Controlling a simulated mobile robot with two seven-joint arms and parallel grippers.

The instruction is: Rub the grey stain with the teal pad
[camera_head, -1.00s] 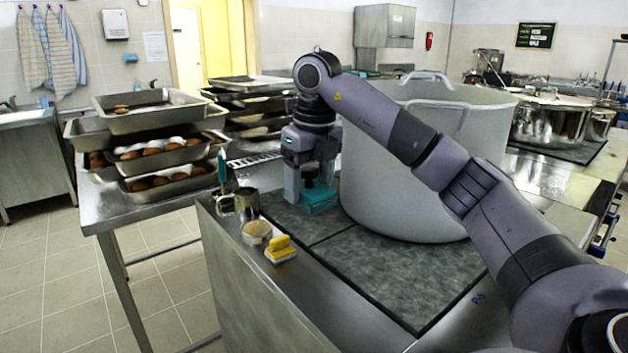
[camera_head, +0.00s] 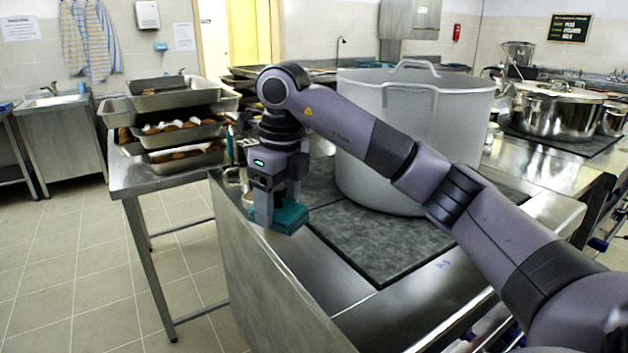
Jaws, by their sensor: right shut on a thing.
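My right gripper (camera_head: 279,213) is shut on the teal pad (camera_head: 290,217), near the left edge of the steel counter (camera_head: 345,285), in front of the big pot. The pad is held low over the counter top; I cannot tell whether it touches. The grey stain cannot be made out; the arm, gripper and pad hide part of the counter. My left gripper is not in view.
A large grey stockpot (camera_head: 400,135) stands on dark stone-like plates (camera_head: 375,245) right of the gripper. Trays of brown baked goods (camera_head: 185,135) are stacked on a side table at left. A steel pot (camera_head: 555,112) stands at the back right. The front counter strip looks clear.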

